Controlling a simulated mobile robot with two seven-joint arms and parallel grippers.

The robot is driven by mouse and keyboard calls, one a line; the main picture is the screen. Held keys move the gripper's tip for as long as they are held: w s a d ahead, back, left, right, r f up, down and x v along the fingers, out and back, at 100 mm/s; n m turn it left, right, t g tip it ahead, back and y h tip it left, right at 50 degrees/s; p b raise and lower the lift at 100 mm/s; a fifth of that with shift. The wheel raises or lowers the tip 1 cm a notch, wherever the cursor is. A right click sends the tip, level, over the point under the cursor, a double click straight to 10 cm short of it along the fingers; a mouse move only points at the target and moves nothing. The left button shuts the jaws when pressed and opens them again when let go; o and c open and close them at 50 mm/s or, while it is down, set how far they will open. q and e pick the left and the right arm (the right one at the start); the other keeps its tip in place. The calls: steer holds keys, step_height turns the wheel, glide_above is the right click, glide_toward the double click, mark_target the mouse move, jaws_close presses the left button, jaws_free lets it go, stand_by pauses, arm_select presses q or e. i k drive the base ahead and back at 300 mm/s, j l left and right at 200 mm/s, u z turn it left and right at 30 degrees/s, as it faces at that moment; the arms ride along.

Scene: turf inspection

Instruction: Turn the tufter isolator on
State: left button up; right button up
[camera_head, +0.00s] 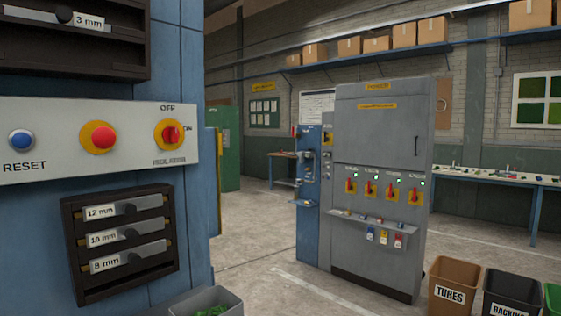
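A grey cabinet (375,150) stands in the middle distance. It carries a row of several red rotary isolator handles on yellow plates, the leftmost being an isolator (350,187). Small labels and green lamps sit above them; the labels are too small to read, so I cannot tell which is the tufter's, nor each handle's exact position. On the near panel (60,115) at the left is another isolator (170,134) with a red handle on a yellow disc, marked OFF above and ON at the right. Its handle seems turned toward ON; its lower label is blurred. Neither gripper is in view.
A shelf (372,227) with hanging tags juts from the cabinet below the handles. Bins, including a brown one (453,283), stand at its right. The near panel has a red button (99,137) and blue reset button (21,140). Open floor lies between.

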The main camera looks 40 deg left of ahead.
mark_target(171, 134)
steer(key=i+u, duration=0.2)
steer(key=i, duration=0.2)
steer(key=i+l+u, duration=0.25)
steer(key=i, duration=0.15)
steer(key=i+u, duration=0.2)
steer(key=i, duration=0.15)
steer(key=i+l+u, duration=0.1)
steer(key=u, duration=0.3)
steer(key=i+l+u, duration=0.45)
steer(key=u, duration=0.3)
steer(key=i+l+u, duration=0.15)
steer(key=u, duration=0.25)
steer(key=i+l+u, duration=0.1)
steer(key=u, duration=0.25)
steer(key=i+l+u, duration=0.1)
steer(key=l+u, duration=0.3)
steer(key=i+l+u, duration=0.15)
steer(key=l+u, duration=0.55)
steer(key=i, duration=0.05)
